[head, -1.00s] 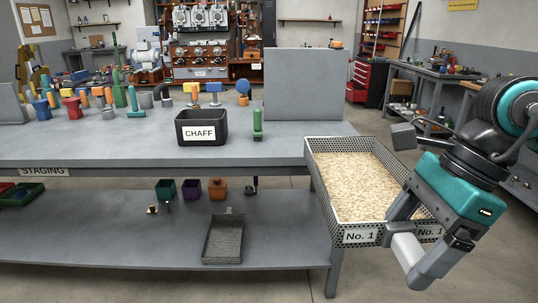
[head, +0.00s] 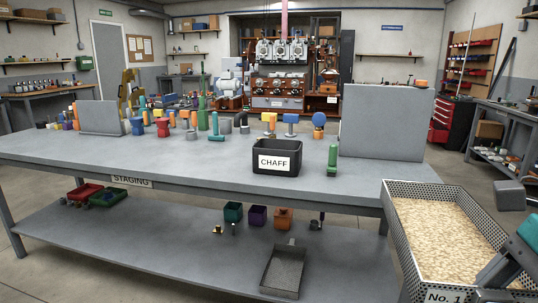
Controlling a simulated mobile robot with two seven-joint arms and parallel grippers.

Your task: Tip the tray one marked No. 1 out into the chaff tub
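The tray marked No. 1 (head: 412,262) is a perforated metal tray filled with pale flakes. It is held roughly level in the air off the table's right end, at the lower right of the head view. My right gripper (head: 500,272) is at its front edge and shut on it; most of this gripper and the tray's front right corner are cut off by the frame. The chaff tub (head: 276,158), black with a CHAFF label, stands upright on the table, left of and beyond the tray. My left gripper is not in view.
The grey table (head: 190,160) has clear room left of the tub. A green-handled tool (head: 332,162) and a grey upright panel (head: 387,121) stand right of the tub. A dark scoop-like pan (head: 283,270) lies on the lower shelf.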

